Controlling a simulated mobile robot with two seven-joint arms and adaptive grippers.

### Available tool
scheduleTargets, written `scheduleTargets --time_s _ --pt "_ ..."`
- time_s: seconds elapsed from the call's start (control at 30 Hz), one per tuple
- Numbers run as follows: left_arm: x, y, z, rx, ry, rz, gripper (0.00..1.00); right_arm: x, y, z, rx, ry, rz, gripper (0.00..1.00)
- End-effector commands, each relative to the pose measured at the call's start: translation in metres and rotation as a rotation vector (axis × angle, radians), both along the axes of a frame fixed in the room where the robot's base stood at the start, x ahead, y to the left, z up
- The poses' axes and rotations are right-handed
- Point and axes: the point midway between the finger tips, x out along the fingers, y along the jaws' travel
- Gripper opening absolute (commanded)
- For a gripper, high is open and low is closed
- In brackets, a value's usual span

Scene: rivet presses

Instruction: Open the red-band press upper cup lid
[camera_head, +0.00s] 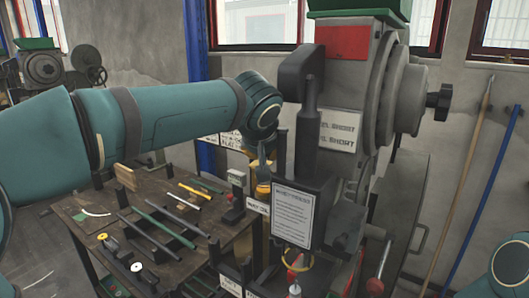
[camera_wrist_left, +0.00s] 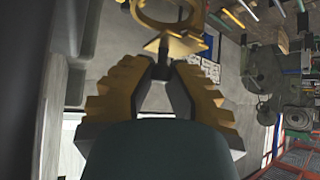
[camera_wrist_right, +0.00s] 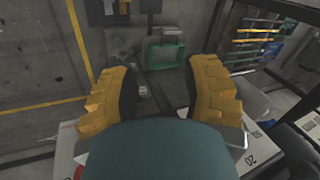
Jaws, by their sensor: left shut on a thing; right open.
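The red-band press (camera_head: 350,75) stands right of centre in the head view, with a red plate on its upper body. My left gripper (camera_wrist_left: 164,68) is shut on the tab of a brass piece (camera_wrist_left: 178,45), which I take for the upper cup lid. A round brass ring (camera_wrist_left: 170,22) shows just beyond the tab. In the head view the left gripper is mostly hidden behind the arm and the press's dark front parts; a brass part (camera_head: 262,189) shows below it. Lid angle cannot be told. My right gripper (camera_wrist_right: 163,85) is open and empty.
A wooden workbench (camera_head: 75,215) with several rods and tools stands left of the press. A white sign board (camera_head: 293,215) and a yellow ring (camera_head: 297,262) sit at the press front. Poles (camera_head: 460,180) lean on the right wall. A green container (camera_wrist_right: 166,54) shows below my right gripper.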

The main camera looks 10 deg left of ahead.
Motion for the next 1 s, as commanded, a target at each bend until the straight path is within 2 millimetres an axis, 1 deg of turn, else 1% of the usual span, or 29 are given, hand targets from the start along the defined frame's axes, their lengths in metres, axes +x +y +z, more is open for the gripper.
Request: scheduleTargets --time_s 0.13,0.17,0.2,0.23,0.27,0.57,0.67,0.77,1.0 --pt "0.0 0.0 -0.002 0.001 0.005 0.0 0.0 0.0 0.0 0.0 0.0 0.0 0.0 0.47" --pt "0.0 0.0 -0.003 0.001 0.005 0.0 0.19 0.0 0.0 0.0 0.0 0.0 0.0 0.47" --pt "0.0 0.0 -0.002 0.001 0.005 0.0 0.33 0.0 0.0 0.0 0.0 0.0 0.0 0.47" --pt "0.0 0.0 -0.002 0.001 0.005 0.0 0.44 0.0 0.0 0.0 0.0 0.0 0.0 0.47" --pt "0.0 0.0 -0.002 0.001 0.005 0.0 0.48 0.0 0.0 0.0 0.0 0.0 0.0 0.47" --pt "-0.001 0.0 0.0 0.001 0.002 -0.001 0.48 0.0 0.0 0.0 0.0 0.0 0.0 0.47" --pt "-0.004 -0.001 0.004 0.0 0.001 -0.001 0.48 0.0 0.0 0.0 0.0 0.0 0.0 0.47" --pt "-0.013 -0.002 0.014 -0.001 -0.002 -0.002 0.48 0.0 0.0 0.0 0.0 0.0 0.0 0.47" --pt "-0.048 -0.005 0.048 -0.002 -0.002 -0.002 0.48 0.0 0.0 0.0 0.0 0.0 0.0 0.47"
